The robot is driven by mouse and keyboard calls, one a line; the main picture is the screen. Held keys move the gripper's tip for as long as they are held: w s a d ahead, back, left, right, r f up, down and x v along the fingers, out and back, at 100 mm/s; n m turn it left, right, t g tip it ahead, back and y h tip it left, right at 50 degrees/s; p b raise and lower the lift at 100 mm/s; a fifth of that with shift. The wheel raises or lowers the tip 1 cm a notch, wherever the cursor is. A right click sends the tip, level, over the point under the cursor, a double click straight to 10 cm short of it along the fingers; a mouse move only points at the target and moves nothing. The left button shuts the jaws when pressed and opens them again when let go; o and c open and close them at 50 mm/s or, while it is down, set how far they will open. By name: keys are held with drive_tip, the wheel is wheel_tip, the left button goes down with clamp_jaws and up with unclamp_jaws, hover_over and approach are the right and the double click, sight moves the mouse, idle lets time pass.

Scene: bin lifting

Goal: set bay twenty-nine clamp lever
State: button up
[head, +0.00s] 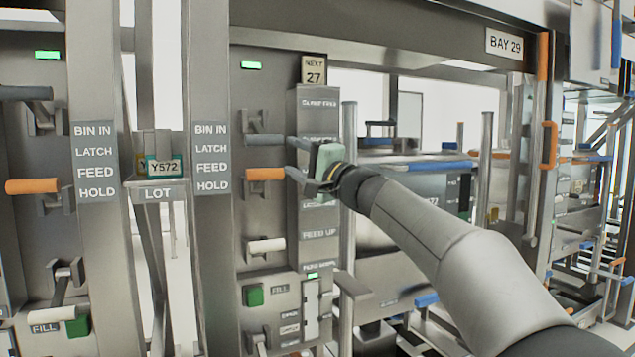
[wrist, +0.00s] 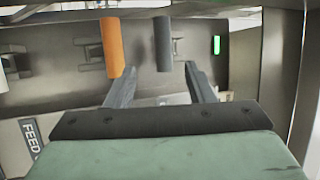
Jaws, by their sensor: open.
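On the panel before my gripper, a grey lever (head: 264,140) sits above an orange lever (head: 265,174), with a cream lever (head: 266,245) lower. My gripper (head: 288,157) is open and empty at the free ends of the grey and orange levers. In the wrist view, the grey lever (wrist: 162,44) lines up between my gripper's fingers (wrist: 159,70). The orange lever (wrist: 113,47) is just left of the left finger. Whether a finger touches a lever cannot be told. The BAY 29 sign (head: 504,44) is at upper right.
A label plate (head: 319,185) stands right behind my gripper, below a NEXT 27 sign (head: 314,70). A green FILL button (head: 254,295) is below. Another panel at left has its own orange lever (head: 32,186). A LOT shelf (head: 157,188) holds a Y572 tag.

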drive_tip(key=v, duration=0.6)
drive_tip(key=shift+s+b, duration=0.15)
drive_tip(key=shift+b, duration=0.15)
drive_tip(key=shift+d, duration=0.1)
drive_tip(key=s+f+n+g+h+p, duration=0.4)
drive_tip(key=s+f+g+h+p, duration=0.35)
drive_tip(key=s+f+p, duration=0.8)
drive_tip(key=s+d+f+n+g+h+p, duration=0.1)
drive_tip(key=s+d+g+h+p, duration=0.2)
drive_tip(key=s+d+p, duration=0.4)
drive_tip(key=s+d+f+n+g+h+p, duration=0.1)
drive_tip(key=s+d+h+p, duration=0.4)
drive_tip(key=s, duration=0.8)
drive_tip(key=d+n+g+p, duration=0.1)
drive_tip(key=d+g+p, duration=0.1)
drive_tip(key=p, duration=0.2)
drive_tip(key=shift+s+d, duration=0.25)
drive_tip(key=shift+s, duration=0.05)
drive_tip(key=shift+c, duration=0.2)
